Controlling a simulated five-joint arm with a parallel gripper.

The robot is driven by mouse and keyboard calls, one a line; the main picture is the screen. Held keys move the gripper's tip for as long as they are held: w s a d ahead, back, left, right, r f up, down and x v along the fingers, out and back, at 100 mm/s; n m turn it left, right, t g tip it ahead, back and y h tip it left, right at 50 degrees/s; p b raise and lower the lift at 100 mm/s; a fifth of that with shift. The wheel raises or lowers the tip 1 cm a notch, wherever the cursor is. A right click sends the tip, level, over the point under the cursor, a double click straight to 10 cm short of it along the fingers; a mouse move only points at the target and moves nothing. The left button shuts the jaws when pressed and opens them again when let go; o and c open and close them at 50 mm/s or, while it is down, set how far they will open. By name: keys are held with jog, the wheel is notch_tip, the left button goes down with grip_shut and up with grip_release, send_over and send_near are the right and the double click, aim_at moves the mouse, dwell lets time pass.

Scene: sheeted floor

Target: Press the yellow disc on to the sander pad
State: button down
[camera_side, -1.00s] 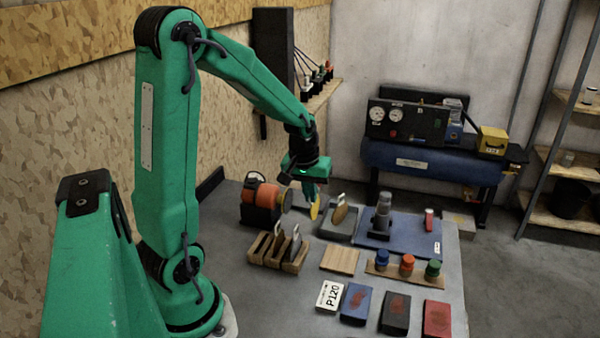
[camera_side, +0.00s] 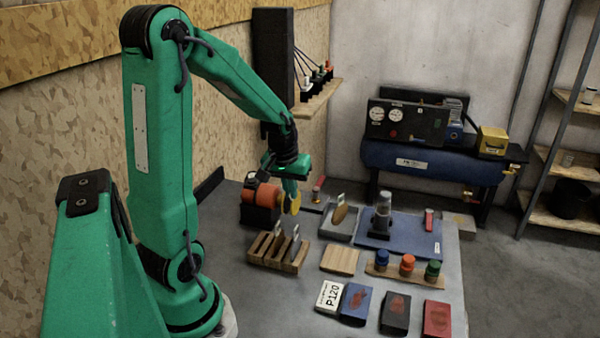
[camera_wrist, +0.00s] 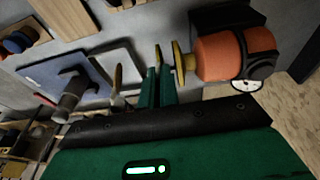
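The yellow disc (camera_side: 296,204) is held upright below my gripper (camera_side: 290,194), beside the orange sander (camera_side: 264,196). In the wrist view my gripper (camera_wrist: 163,68) is shut, its green fingers close together on a thin, edge-on sliver of the yellow disc (camera_wrist: 157,56). The sander pad (camera_wrist: 180,64) is a tan round face on the end of the orange sander (camera_wrist: 222,56), just right of the fingers. The disc faces the pad, with a narrow gap seen there. In the side view the disc and fingers cover most of the pad.
A wooden rack (camera_side: 279,252) with upright plates stands in front of the sander. A grey tray (camera_side: 341,224) holding a brown disc is to the right. A blue mat (camera_side: 400,242), colored knobs and several blocks lie further right and in front.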

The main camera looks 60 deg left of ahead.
jog(key=shift+s+a, duration=0.55)
jog(key=shift+a, duration=0.1)
dwell(1.8)
jog(key=c, duration=1.6)
grip_release()
jog(key=shift+r, duration=0.2)
jog(key=shift+v, duration=3.8)
jog(key=s+d+r+m+t, duration=0.1)
jog(key=s+d+m, duration=0.1)
jog(key=d, duration=0.4)
jog(key=s+d+r+m+t+h, duration=0.1)
jog(key=s+d+r+m, duration=0.1)
jog(key=d+m, duration=0.2)
jog(key=s+d+r+m+t, duration=0.1)
jog(key=s+d+r+m, duration=0.1)
jog(key=d, duration=0.8)
jog(key=shift+d+r+m, duration=0.15)
jog(key=shift+r+m, duration=0.1)
jog(key=shift+m, duration=0.15)
